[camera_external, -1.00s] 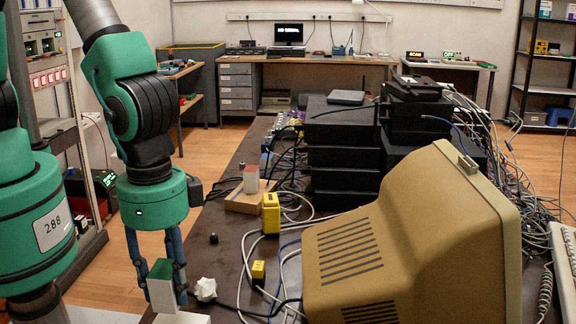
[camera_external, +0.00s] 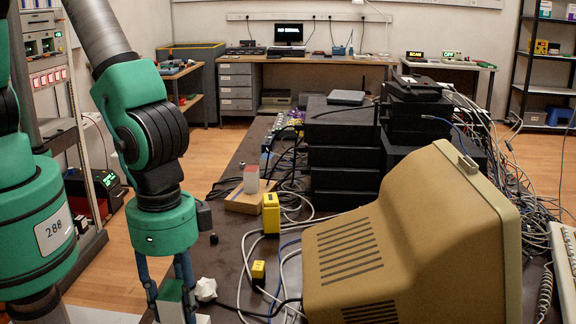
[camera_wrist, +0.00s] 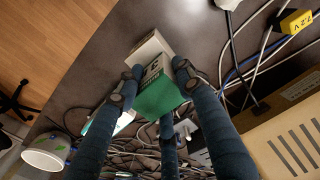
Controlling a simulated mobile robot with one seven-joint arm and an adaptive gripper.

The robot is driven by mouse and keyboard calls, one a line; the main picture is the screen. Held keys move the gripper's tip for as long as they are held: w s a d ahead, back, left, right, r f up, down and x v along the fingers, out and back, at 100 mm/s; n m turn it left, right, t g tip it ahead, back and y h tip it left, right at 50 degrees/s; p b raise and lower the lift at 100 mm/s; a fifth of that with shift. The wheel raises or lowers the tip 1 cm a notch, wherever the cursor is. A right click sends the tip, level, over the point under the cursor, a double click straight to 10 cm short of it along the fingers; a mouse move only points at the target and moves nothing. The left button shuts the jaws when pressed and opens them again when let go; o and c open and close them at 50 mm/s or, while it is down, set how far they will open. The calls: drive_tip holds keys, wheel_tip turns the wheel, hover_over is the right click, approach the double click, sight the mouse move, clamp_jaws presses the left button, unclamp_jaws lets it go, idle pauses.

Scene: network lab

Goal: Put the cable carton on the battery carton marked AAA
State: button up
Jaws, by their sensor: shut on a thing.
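My gripper (camera_external: 170,296) is low at the bottom edge of the external view, shut on a small white carton with a green end (camera_external: 171,312). I take this for the cable carton. In the wrist view, the fingers close around its green end (camera_wrist: 162,98), and dark print shows on a white side. A pale carton (camera_wrist: 150,46) shows just beyond it in the wrist view; its marking is hidden. A white surface (camera_external: 203,319) just shows at the bottom edge of the external view. I cannot tell whether the held carton touches the pale one. No AAA mark is readable.
Crumpled white paper (camera_external: 206,289) lies right of my gripper. Yellow blocks (camera_external: 271,213), loose cables and a large beige monitor (camera_external: 400,240) stand further right. A white cup (camera_wrist: 46,152) shows in the wrist view.

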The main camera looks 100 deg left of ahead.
sight(174, 288)
drive_tip(key=shift+f, duration=0.1)
drive_tip(key=o, duration=1.3)
drive_tip(key=shift+c, duration=0.2)
wheel_tip(174, 288, up, 12)
drive_tip(key=shift+r+p, duration=0.15)
drive_tip(key=shift+p, duration=1.1)
